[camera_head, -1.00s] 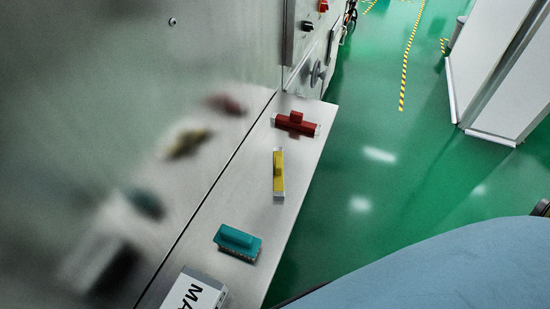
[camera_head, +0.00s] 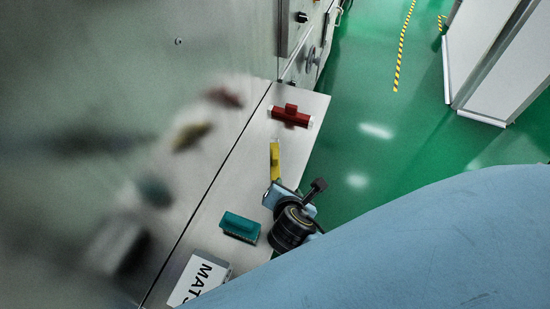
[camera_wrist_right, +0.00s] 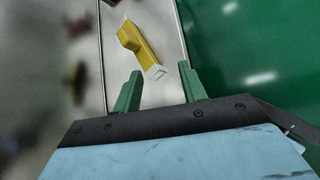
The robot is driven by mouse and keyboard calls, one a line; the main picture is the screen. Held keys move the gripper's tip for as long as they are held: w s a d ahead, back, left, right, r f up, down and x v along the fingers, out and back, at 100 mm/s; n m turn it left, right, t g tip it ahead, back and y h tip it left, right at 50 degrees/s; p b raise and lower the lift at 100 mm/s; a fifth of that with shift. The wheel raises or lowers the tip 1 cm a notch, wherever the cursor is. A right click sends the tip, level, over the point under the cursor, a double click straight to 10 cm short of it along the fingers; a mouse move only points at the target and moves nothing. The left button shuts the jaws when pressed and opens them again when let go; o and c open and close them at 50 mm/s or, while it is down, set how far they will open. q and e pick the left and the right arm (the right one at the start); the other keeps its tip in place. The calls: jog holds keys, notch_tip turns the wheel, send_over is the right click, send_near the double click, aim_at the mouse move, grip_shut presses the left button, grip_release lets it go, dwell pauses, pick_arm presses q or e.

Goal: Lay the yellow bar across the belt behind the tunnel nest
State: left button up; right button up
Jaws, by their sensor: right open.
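The yellow bar (camera_head: 275,157) lies on the narrow metal shelf, and its near end is partly hidden by my right gripper in the head view. In the right wrist view the yellow bar (camera_wrist_right: 137,43) has a raised grip and a pale end, and lies just beyond the fingertips. My right gripper (camera_wrist_right: 158,78) is open and empty, its two green fingers apart with the bar's near end ahead of the gap. In the head view my right gripper (camera_head: 275,193) is above the shelf. My left gripper, the belt and the tunnel nest are not in view.
A red bar (camera_head: 290,117) lies farther along the shelf (camera_head: 235,190). A teal block (camera_head: 239,227) and a white box with letters (camera_head: 198,279) are nearer. A metal wall (camera_head: 150,60) bounds the shelf's left side.

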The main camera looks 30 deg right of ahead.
aim_at(275, 157)
jog(key=w+a+r+n+t, duration=0.2)
jog(key=w+r+n, duration=0.15)
jog(key=n, duration=0.35)
jog(key=shift+h, duration=0.4)
jog(key=x, duration=0.7)
jog(key=shift+d+f, duration=0.1)
jog(key=shift+d, duration=0.05)
jog(key=shift+f+b+x, duration=0.2)
jog(key=shift+b+x, duration=0.25)
jog(key=shift+x, duration=2.3)
jog(key=shift+s, duration=0.1)
grip_shut()
